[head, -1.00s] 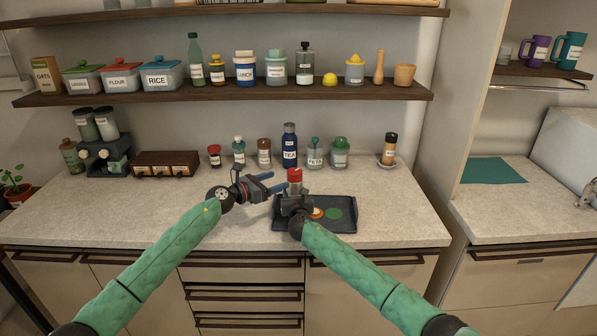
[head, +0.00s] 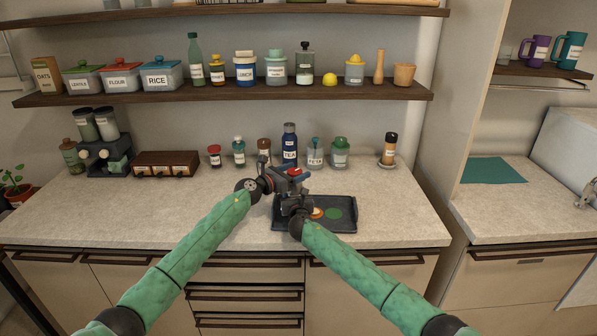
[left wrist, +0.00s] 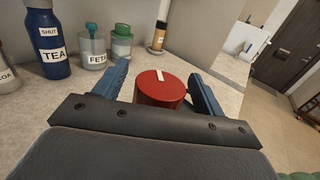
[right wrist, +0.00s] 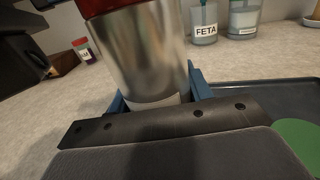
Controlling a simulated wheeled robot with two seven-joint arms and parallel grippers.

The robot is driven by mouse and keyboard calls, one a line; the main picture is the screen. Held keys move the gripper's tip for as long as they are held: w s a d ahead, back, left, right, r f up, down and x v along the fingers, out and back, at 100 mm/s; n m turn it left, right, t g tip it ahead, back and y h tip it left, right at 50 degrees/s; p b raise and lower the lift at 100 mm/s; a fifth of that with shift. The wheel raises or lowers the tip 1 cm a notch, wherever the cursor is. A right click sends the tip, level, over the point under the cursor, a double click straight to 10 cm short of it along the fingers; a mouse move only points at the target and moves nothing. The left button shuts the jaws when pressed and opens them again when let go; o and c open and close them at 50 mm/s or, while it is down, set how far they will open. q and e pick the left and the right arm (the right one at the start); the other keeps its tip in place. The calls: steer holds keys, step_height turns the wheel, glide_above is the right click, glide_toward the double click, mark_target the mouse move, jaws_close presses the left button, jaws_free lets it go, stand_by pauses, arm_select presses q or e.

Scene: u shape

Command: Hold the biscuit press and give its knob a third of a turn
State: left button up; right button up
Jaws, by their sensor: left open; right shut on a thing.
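The biscuit press stands upright at the left end of the dark tray (head: 345,222). Its silver body (right wrist: 140,45) fills the right wrist view, with the red knob (left wrist: 160,88) on top; a white mark shows on the knob in the left wrist view. My right gripper (right wrist: 155,95) is shut on the lower part of the body. My left gripper (left wrist: 155,85) is open, with its blue fingers on either side of the knob and gaps visible.
On the tray lie a green disc (head: 334,213) and an orange-and-white round piece (head: 317,213). Behind stand a TEA bottle (head: 289,145), a FETA jar (head: 315,154) and other jars along the wall.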

arm_select(q)
steer(key=shift+x, duration=0.8)
steer(key=c, duration=1)
steer(key=shift+o, duration=0.2)
steer(key=shift+f+g, duration=0.1)
steer(key=shift+g, duration=0.2)
steer(key=m+g+h, duration=0.1)
steer(key=g, duration=0.1)
steer(key=m+g+h, duration=0.1)
steer(key=m+g, duration=0.1)
steer(key=shift+s+h, duration=0.15)
steer(key=shift+h, duration=0.25)
steer(key=shift+s+d+m+g+h, duration=0.15)
steer(key=shift+m+g+h, duration=0.35)
steer(key=shift+m+g, duration=1)
steer(key=shift+s+g, duration=0.1)
steer(key=shift+g, duration=0.4)
